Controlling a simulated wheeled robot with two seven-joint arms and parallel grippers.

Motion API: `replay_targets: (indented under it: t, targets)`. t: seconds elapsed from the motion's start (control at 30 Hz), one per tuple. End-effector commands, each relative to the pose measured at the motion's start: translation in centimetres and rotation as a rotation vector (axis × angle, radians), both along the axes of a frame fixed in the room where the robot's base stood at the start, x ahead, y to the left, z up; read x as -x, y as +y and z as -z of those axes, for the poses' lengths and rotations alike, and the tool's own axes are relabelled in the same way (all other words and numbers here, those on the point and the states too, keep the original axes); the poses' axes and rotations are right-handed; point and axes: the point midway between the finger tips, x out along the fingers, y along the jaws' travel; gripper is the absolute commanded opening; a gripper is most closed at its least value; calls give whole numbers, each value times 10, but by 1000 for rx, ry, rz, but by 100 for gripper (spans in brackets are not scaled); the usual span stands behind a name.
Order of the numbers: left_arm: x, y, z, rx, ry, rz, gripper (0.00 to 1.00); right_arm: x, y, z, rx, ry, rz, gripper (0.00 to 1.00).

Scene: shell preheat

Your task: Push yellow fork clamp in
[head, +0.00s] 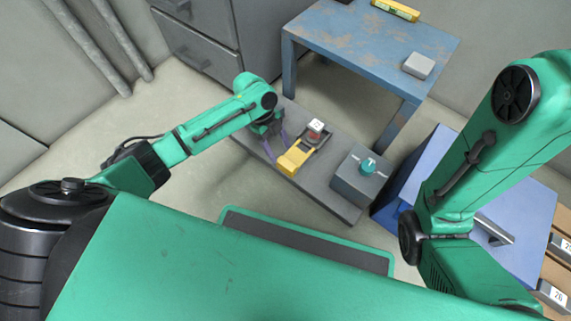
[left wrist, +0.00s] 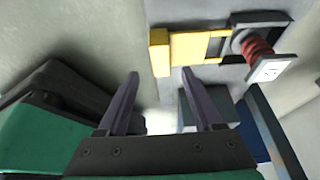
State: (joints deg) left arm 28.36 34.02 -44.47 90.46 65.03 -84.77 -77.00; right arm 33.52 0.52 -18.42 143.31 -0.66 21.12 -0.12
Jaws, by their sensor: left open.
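The yellow fork clamp (head: 293,161) sits on a grey bench top in the head view. My left gripper (head: 275,147) is open and empty, beside the clamp's yellow end. In the left wrist view its two purple fingers (left wrist: 160,73) are apart, with the clamp just beyond the tips. My right gripper is out of view.
A grey box with a teal knob (head: 368,167) stands on the bench right of the clamp. A worn blue table (head: 365,45) is behind, with a grey block (head: 418,65) and a yellow level (head: 396,9). A blue cabinet (head: 520,190) is at right.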

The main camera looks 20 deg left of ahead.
Motion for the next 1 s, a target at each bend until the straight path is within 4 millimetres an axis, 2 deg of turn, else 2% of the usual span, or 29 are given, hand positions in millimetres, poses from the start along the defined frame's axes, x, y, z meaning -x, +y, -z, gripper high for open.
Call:
replay_targets:
  t: [0.03, 0.13, 0.2, 0.33, 0.57, 0.67, 0.73, 0.77, 1.0]
  targets:
    - [2, -5, 22, 2, 2, 0, 68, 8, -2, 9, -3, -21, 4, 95]
    - [5, -13, 41, 1, -1, 1, 68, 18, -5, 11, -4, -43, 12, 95]
    - [7, -18, 51, 1, -1, 1, 68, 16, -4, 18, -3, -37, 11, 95]
    - [8, -22, 57, 2, -2, -2, 68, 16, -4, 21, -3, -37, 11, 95]
    - [8, -22, 56, 1, -2, -3, 68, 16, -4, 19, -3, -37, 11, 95]
    - [8, -22, 56, 0, -1, -3, 33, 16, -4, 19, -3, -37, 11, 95]
    - [8, -22, 56, 0, -1, -3, 6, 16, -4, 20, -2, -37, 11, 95]
    - [8, -22, 56, 0, -1, -3, 0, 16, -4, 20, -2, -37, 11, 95]
    - [8, -22, 56, 0, -1, -3, 0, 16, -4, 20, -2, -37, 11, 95]
